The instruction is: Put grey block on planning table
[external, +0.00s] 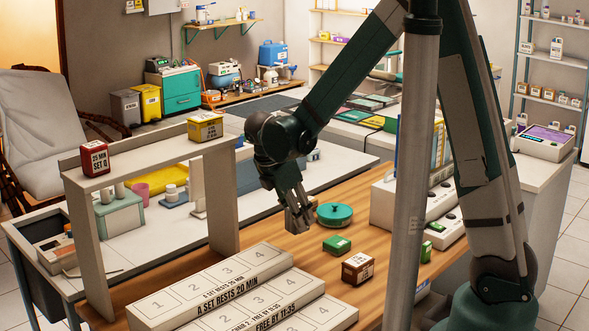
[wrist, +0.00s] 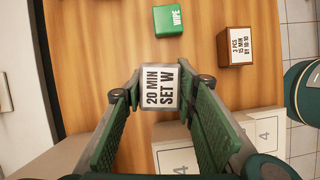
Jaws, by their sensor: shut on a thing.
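In the external view my gripper (external: 298,215) points down over the wooden table top (external: 195,268), and the grey block is mostly hidden by the fingers. The gripper is shut on the block. No surface is labelled as the planning table. A white stepped board (external: 170,305) with numbered cells and "A SET RESTS 20 MIN" stands at the front of the wooden top, left of and nearer than my gripper.
A green block (external: 337,245) and a brown block (external: 358,268) lie right of the gripper. A round green object (external: 334,213) is close behind. A raised shelf (external: 150,152) at left bears a red block (external: 95,158) and a yellow block (external: 205,127). A grey post (external: 413,180) partly blocks the view.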

